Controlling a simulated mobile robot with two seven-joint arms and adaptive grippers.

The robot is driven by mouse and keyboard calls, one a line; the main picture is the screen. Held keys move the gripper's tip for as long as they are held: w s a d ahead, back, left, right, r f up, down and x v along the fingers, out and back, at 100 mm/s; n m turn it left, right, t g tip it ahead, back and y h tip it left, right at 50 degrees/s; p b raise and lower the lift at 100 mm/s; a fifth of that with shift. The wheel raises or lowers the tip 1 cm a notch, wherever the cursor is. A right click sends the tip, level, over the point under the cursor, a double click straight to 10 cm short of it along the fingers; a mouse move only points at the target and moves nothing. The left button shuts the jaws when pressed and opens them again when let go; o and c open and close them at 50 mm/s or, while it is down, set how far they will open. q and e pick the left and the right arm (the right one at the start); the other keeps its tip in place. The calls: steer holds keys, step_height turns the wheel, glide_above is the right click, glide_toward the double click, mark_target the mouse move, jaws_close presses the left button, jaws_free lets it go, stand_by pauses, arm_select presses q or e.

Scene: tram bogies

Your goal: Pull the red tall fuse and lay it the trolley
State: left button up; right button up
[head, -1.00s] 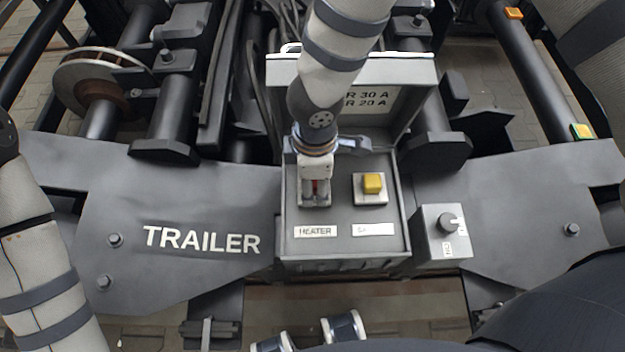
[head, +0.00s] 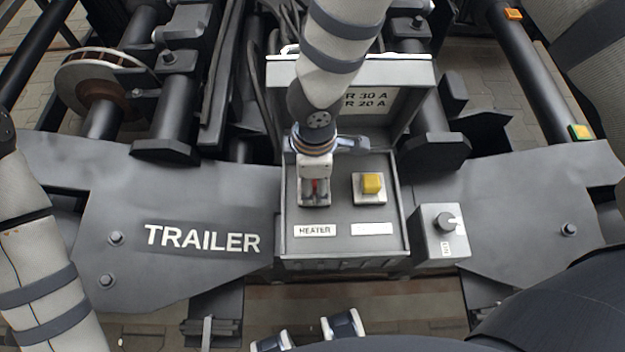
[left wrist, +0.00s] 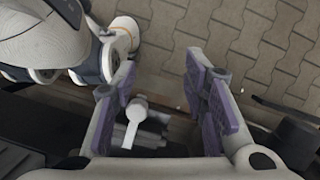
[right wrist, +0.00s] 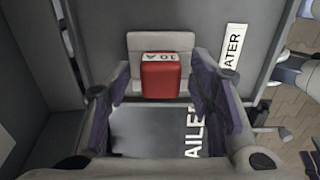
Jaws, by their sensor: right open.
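The red tall fuse (right wrist: 161,77), marked 10 A, stands in a pale square holder (right wrist: 143,42) in the right wrist view. My left gripper (left wrist: 160,66) is open and empty in the left wrist view, above dark parts and paving. I cannot make out a trolley.
The open grey fuse box (head: 345,250) has a raised lid (head: 410,75) behind my right gripper. A yellow fuse (head: 372,183) stands to the right. A box with a rotary knob (head: 446,221) adjoins the box's right side. The TRAILER plate (head: 150,200) is bare.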

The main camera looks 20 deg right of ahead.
jaws_close()
arm_select(q)
steer(key=shift+w+r+t+p, duration=0.5)
steer(key=shift+w+r+p, duration=0.45)
steer(key=shift+w+r, duration=0.2)
arm_select(e)
steer(key=shift+r, duration=3)
